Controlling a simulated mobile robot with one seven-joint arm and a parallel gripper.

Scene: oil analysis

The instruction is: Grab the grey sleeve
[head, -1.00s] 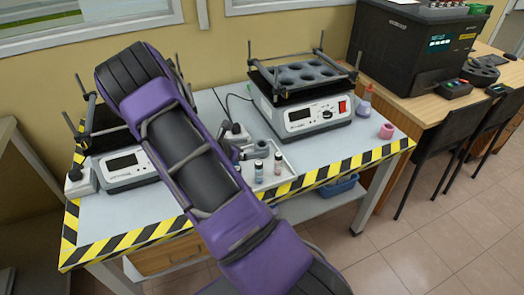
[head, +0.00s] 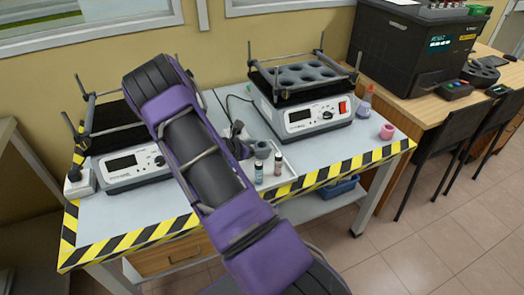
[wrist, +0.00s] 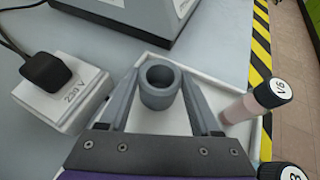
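The grey sleeve (wrist: 160,90) is a short hollow cylinder standing upright in the white tray (wrist: 228,62). In the wrist view my gripper (wrist: 160,76) is open, with one finger on each side of the sleeve. The fingertips are close to its sides; I cannot tell whether they touch it. In the head view the sleeve (head: 262,149) shows beside my gripper, which is partly hidden behind my purple arm.
A white 230V socket box (wrist: 65,98) with a black plug is at left. A shaker (head: 305,112) stands behind.

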